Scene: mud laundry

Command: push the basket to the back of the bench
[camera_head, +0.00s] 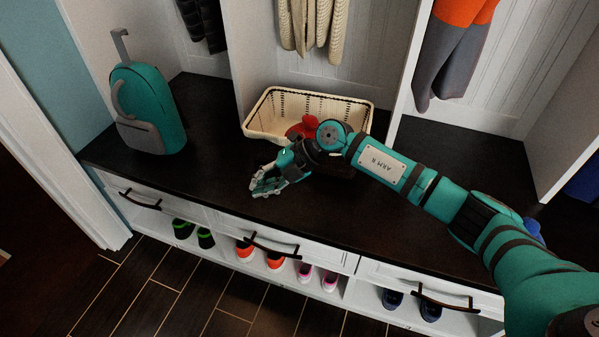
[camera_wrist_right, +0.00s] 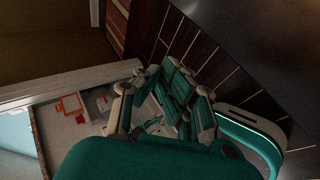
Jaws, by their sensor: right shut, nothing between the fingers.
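The cream basket (camera_head: 262,118) stands on the dark bench top (camera_head: 215,170), in the middle bay between two white dividers. Something red (camera_head: 303,127) shows inside it. My right arm crosses in front of the basket and hides part of its front and right side. My right gripper (camera_head: 262,187) is shut and empty, over the bench in front of the basket's left part. I cannot tell whether the wrist touches the basket. In the right wrist view the gripper's fingers (camera_wrist_right: 165,100) show close up, and the basket cannot be made out. My left gripper is not in view.
A teal backpack (camera_head: 150,110) stands on the bench at the left. Clothes hang above the bench, including a cream knit (camera_head: 312,22) and an orange and grey garment (camera_head: 455,45). Drawers with dark handles (camera_head: 270,246) and several shoes (camera_head: 245,250) are below.

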